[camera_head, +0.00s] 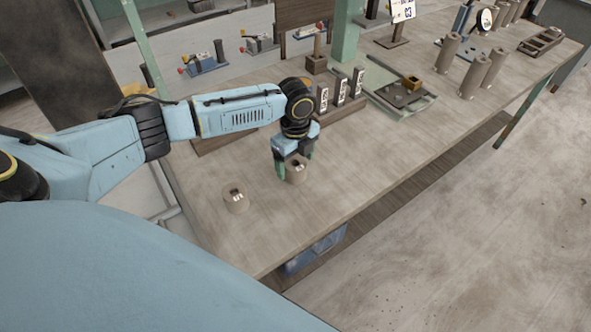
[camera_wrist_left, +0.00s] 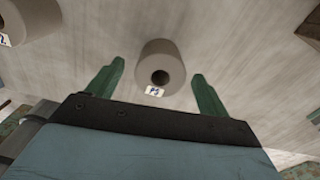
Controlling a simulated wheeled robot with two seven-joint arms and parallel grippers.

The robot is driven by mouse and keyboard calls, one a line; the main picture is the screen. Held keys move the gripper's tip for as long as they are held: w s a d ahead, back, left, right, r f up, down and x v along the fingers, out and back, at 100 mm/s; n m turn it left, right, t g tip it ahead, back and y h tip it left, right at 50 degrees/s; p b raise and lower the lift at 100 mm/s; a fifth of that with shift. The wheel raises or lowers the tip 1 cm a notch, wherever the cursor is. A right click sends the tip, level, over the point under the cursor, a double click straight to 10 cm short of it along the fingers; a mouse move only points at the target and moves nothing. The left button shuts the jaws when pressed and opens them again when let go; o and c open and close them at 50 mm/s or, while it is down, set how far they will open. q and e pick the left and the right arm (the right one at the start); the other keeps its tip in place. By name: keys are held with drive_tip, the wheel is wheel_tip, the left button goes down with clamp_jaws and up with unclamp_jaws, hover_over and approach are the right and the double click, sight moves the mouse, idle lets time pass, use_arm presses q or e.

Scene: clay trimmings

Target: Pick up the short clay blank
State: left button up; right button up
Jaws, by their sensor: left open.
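A short grey-brown clay blank (camera_head: 296,174), a cylinder with a hole in its top, stands on the table under my left gripper (camera_head: 294,168). In the left wrist view this blank (camera_wrist_left: 161,66) lies between the green fingertips (camera_wrist_left: 158,70), with a small white label on its near side. The fingers are open, one on each side, with gaps showing. My right gripper is not in view.
The wooden table (camera_head: 385,180) is clear to the right of the blank. Behind it stand labelled grey blocks (camera_head: 341,90) and a tray (camera_head: 402,95) with a small yellowish block. Taller cylinders (camera_head: 474,78) stand at the back right.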

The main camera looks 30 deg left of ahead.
use_arm(q)
drive_tip(key=shift+c, duration=0.3)
drive_tip(key=c, duration=1.2)
